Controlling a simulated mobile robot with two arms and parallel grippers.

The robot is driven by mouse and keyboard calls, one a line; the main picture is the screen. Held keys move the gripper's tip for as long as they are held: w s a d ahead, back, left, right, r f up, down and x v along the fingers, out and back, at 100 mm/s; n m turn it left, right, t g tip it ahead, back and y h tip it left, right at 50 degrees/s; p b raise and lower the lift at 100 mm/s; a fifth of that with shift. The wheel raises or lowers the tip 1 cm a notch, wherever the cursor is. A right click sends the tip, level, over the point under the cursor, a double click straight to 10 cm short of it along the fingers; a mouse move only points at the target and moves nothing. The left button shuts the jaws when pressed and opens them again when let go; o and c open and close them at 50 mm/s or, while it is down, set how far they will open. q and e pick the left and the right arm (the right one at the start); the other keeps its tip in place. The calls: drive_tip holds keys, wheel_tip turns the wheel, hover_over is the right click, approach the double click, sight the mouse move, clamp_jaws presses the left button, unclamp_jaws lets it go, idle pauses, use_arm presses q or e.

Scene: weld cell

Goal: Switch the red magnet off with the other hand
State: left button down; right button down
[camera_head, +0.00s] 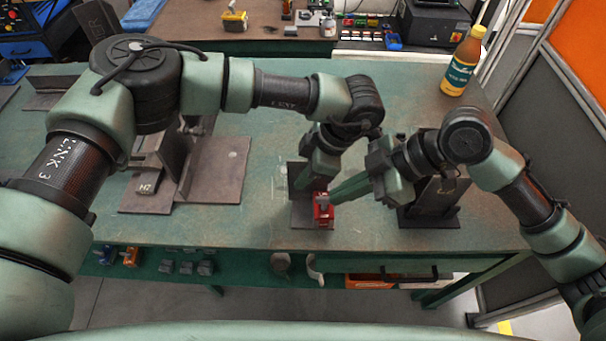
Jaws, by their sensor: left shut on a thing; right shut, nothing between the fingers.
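The red magnet (323,209) sits on a dark steel base plate (312,222) near the front middle of the green table. An upright dark plate (297,171) stands on that base beside it. My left gripper (304,184) points down just behind and left of the magnet. It is shut, seemingly on the upright plate, though its fingertips are partly hidden. My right gripper (336,192) reaches in from the right, shut and empty. Its fingertips are close to the magnet's upper right side; I cannot tell whether they touch it.
A dark bracket on a base (430,214) stands under my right arm. A steel fixture marked M2 (150,185) on a plate is at left. A yellow bottle (463,62) stands at the back right. Orange and grey partitions close the right side. The front middle-left tabletop is clear.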

use_arm(q)
drive_tip(key=shift+s+f, duration=0.2)
idle(0.3)
use_arm(e)
drive_tip(key=v, duration=1.2)
use_arm(q)
drive_tip(key=shift+w+r, duration=0.1)
drive_tip(key=shift+r, duration=0.1)
drive_tip(key=shift+w+d+r, duration=0.1)
drive_tip(key=shift+w+r, duration=0.15)
drive_tip(key=shift+r, duration=0.15)
drive_tip(key=shift+w+r+p, duration=0.2)
drive_tip(key=shift+r+p, duration=0.05)
drive_tip(key=shift+r, duration=0.45)
drive_tip(key=shift+w+r+p, duration=0.2)
drive_tip(key=shift+w+r, duration=0.05)
drive_tip(key=shift+r, duration=0.5)
drive_tip(key=shift+w+r+p, duration=0.2)
drive_tip(key=shift+r+p, duration=0.05)
drive_tip(key=shift+r, duration=0.45)
use_arm(e)
drive_tip(key=shift+r, duration=0.65)
use_arm(q)
drive_tip(key=shift+r, duration=0.1)
